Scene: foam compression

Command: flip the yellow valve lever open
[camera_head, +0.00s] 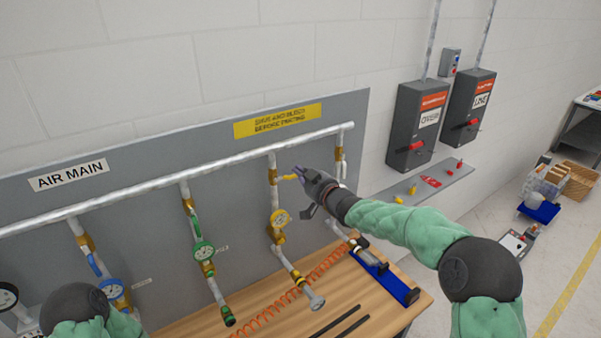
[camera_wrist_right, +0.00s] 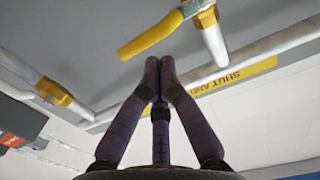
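The yellow valve lever (camera_head: 288,177) sticks out to the right from a brass valve (camera_head: 272,176) on a vertical drop pipe below the main pipe. In the right wrist view the lever (camera_wrist_right: 150,37) is a yellow handle crossing above the fingertips, its brass fitting (camera_wrist_right: 205,17) to the upper right. My right gripper (camera_head: 299,172) is at the lever's free end, and it partly covers the pipe drop behind. In the wrist view the dark fingers (camera_wrist_right: 160,64) meet at their tips with nothing visible between them. Contact with the lever cannot be told. My left gripper is out of view.
Drops with a green valve (camera_head: 189,208) and a blue lever (camera_head: 94,263) are to the left. A wooden bench (camera_head: 345,298) with an orange coiled hose (camera_head: 270,312) lies below. Grey switch boxes (camera_head: 408,140) hang right.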

